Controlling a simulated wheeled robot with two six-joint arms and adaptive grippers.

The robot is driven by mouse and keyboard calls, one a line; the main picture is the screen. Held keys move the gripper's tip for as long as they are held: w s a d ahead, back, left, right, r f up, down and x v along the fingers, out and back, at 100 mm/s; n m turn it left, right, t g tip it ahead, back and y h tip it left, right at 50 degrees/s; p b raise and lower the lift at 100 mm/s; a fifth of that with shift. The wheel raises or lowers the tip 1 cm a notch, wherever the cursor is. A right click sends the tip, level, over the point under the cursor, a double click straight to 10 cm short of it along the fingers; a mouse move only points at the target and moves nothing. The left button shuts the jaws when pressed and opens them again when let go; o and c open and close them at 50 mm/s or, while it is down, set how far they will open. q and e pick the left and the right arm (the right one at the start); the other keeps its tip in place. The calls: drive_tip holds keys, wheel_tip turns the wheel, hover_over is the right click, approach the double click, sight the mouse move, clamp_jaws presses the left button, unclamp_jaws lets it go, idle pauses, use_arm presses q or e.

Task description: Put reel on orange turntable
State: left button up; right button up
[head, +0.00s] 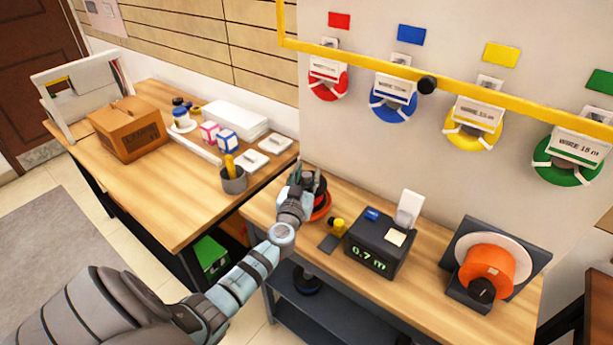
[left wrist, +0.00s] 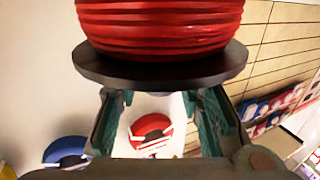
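A reel with red winding and a black flange (left wrist: 160,40) fills the top of the left wrist view. In the head view its red and black side (head: 320,184) shows partly behind my left gripper (head: 306,182). The orange turntable (head: 323,209) shows as an orange rim just under the reel, on the near table. The gripper covers much of both, so I cannot tell how exactly the reel sits on it. My right gripper is out of view.
A dark box reading 0.7 m (head: 378,246) stands right of the turntable. An orange drum on a grey stand (head: 488,270) is farther right. The left table holds a cardboard box (head: 128,128) and a pen cup (head: 233,180). Coloured coils (head: 472,122) hang under a yellow rail.

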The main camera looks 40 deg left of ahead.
use_arm(q)
drive_tip(key=shift+o, duration=0.2)
drive_tip(key=shift+s+r, duration=0.1)
drive_tip(key=shift+r, duration=0.1)
drive_tip(key=shift+r+p, duration=0.15)
drive_tip(key=shift+p, duration=0.2)
drive_tip(key=b+v, duration=0.1)
drive_tip(key=v, duration=1.1)
